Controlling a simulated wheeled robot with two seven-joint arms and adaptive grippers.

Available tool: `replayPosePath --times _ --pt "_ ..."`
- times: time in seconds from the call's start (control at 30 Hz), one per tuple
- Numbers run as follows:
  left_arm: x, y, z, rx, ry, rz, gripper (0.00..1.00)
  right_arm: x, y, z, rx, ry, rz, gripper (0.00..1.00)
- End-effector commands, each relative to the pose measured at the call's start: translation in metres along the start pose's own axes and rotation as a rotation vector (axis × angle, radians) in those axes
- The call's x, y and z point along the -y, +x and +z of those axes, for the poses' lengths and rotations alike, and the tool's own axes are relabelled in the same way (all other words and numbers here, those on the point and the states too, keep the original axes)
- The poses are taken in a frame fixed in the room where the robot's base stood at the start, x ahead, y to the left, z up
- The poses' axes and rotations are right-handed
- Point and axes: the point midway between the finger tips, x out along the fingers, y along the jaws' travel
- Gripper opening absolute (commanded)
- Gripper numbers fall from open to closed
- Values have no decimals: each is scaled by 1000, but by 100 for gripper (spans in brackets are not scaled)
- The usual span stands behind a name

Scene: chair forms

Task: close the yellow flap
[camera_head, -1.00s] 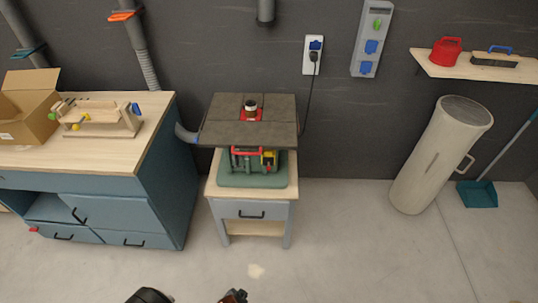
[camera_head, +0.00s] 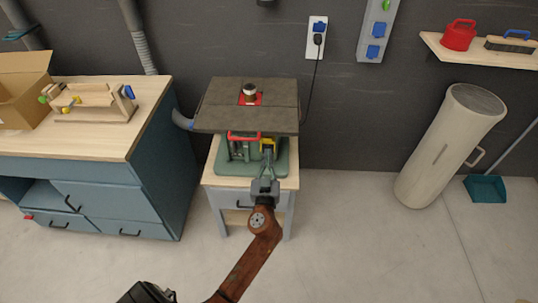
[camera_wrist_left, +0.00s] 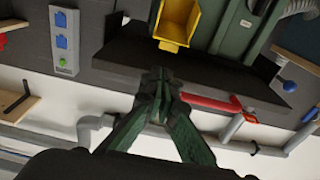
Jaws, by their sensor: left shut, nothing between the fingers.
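The yellow flap (camera_head: 268,143) is on the right front of a green machine body (camera_head: 240,150), under a dark tabletop (camera_head: 246,108). In the left wrist view the yellow flap (camera_wrist_left: 176,24) looks like a hollow tray with its inside showing, so it appears open. My left gripper (camera_head: 267,164) is just below and in front of the flap, fingers pointing at it. In the left wrist view my left gripper (camera_wrist_left: 157,82) has its fingers together, empty, with a gap in the picture to the flap. Part of the flap is hidden behind the fingers in the head view. My right gripper is not in view.
The machine stands on a small grey-blue cabinet (camera_head: 228,199). A red lever-like part (camera_wrist_left: 210,103) is near the fingers in the wrist view. A blue workbench (camera_head: 165,185) stands left, a leaning beige cylinder (camera_head: 450,145) right. The floor between is clear.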

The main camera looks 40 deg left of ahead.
Motion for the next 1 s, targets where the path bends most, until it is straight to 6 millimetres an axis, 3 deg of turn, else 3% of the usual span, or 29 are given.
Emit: replayPosePath --times 0.2,0.4,0.6,1.0 --pt "-1 42 0 -1 3 2 0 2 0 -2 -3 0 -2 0" --pt "0 68 1 2 2 1 0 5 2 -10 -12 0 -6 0" --pt "0 78 1 2 2 1 0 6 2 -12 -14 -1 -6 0" --pt "-1 78 2 2 1 2 0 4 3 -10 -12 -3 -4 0"
